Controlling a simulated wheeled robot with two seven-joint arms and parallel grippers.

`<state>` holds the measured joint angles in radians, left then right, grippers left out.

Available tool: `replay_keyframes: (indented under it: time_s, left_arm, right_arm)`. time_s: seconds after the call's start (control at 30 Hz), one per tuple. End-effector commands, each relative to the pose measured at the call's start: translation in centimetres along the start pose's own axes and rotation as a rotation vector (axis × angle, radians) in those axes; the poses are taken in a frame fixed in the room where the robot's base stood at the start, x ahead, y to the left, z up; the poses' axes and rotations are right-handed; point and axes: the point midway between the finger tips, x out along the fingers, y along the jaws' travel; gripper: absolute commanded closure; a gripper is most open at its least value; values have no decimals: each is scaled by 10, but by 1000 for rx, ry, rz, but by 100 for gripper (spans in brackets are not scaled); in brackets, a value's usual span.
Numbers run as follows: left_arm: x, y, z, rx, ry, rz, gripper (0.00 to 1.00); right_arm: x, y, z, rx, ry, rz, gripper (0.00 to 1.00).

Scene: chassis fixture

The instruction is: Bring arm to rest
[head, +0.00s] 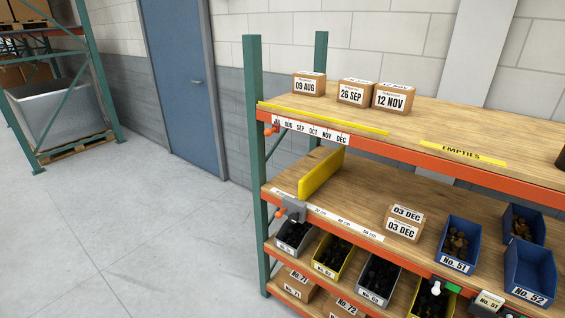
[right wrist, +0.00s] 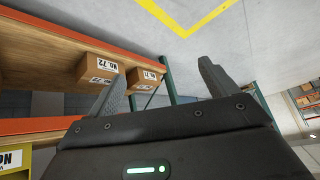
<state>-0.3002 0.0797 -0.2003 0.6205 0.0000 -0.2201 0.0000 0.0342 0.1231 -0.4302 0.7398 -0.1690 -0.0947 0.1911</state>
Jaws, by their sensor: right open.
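My right gripper (right wrist: 160,82) shows in the right wrist view with its two dark fingers spread apart and nothing between them. It is in front of the lower part of the shelf rack, and the picture is turned over, with the floor at the top. Cardboard boxes No. 72 (right wrist: 99,68) and No. 71 (right wrist: 142,79) sit on a wooden shelf beyond the fingers, apart from them. Neither gripper can be made out in the head view. My left gripper is in no frame.
The rack's green post (head: 255,120) and orange beam (head: 380,155) bound the shelves. Cardboard date boxes (head: 355,92) stand on the top shelf, with blue bins (head: 460,243) and a 03 DEC box (head: 404,224) below. Open grey floor (head: 120,230) lies left of the rack.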

Motion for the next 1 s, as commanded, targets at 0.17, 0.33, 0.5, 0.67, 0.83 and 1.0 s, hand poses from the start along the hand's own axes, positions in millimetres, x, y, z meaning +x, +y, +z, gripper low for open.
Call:
replay_keyframes:
  time_s: [0.17, 0.33, 0.5, 0.67, 0.83, 1.0]
  left_arm:
    - [7, 0, 1, 0, -1, 0, 18]
    - [11, 0, 1, 0, -1, 0, 18]
    - [13, 0, 2, 0, -1, 0, 18]
    - [14, 0, 2, 0, -1, 0, 18]
    - [13, 0, 2, 0, -1, 0, 18]
    - [13, 0, 2, 0, -1, 0, 18]
  right_arm:
    - [-26, -1, 139, 60, -204, 84, 15]
    - [-64, -7, 241, 94, -370, 141, 15]
    - [-93, -14, 299, 112, -472, 171, 15]
    - [-104, -16, 318, 117, -508, 179, 15]
    - [-105, -16, 319, 117, -511, 180, 15]
    - [-105, -16, 319, 117, -511, 180, 15]
